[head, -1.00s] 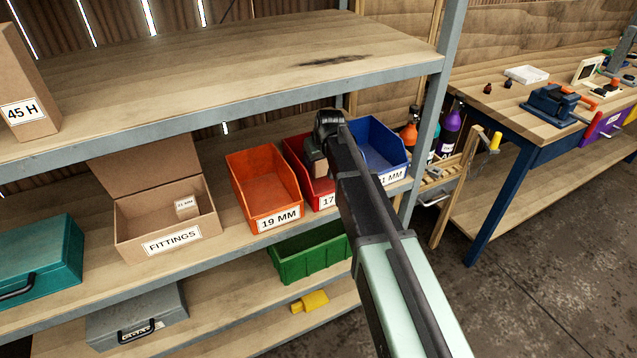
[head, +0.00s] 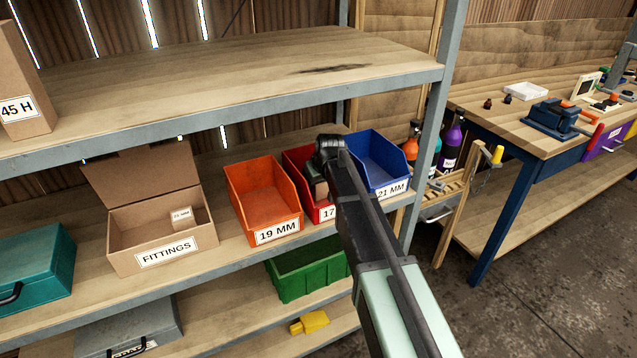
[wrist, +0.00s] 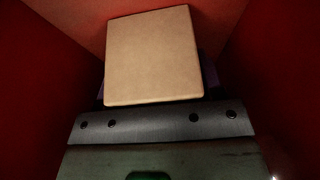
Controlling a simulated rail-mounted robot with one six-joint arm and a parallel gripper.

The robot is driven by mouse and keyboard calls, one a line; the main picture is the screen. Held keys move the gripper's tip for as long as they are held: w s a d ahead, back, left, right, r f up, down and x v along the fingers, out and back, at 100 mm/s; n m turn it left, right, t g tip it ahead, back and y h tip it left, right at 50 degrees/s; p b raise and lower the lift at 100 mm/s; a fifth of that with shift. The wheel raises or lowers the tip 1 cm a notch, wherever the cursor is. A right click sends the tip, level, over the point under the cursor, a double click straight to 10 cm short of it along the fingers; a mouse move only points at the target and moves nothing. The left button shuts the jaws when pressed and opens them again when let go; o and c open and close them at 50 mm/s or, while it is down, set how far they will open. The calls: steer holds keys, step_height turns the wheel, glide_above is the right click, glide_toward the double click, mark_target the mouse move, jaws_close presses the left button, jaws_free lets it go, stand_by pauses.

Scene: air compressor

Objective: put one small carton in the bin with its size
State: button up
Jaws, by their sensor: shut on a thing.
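My gripper (head: 318,188) is down in the red bin (head: 297,168), whose label shows "17" with the rest hidden by my arm. In the wrist view the gripper is shut on a small plain tan carton (wrist: 153,55), with red bin walls around it. No size print shows on the carton's visible face. The orange bin (head: 240,205) reads "19 MM" and stands left of the red one. The blue bin (head: 375,160) reads "21 MM" and stands to the right. Another small carton (head: 181,217) with a tiny label lies in the open FITTINGS box (head: 125,240).
A teal case (head: 40,260) stands left of the FITTINGS box. A green bin (head: 300,272) and a yellow object (head: 312,323) are on the lower shelf.

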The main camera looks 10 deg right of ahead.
steer(key=o, duration=0.8)
steer(key=shift+s+f, duration=0.45)
steer(key=shift+s, duration=0.05)
steer(key=shift+o, duration=0.9)
steer(key=shift+s, duration=0.2)
steer(key=w+r+p+v, duration=0.1)
steer(key=w+p+v, duration=0.1)
steer(key=p+v, duration=1.1)
steer(key=s+f+m+g+h, duration=0.1)
steer(key=s+f+m+g, duration=0.1)
steer(key=s, duration=2.5)
steer(key=shift+a+m+g, duration=0.4)
steer(key=shift+m+g, duration=0.2)
steer(key=shift+g, duration=0.6)
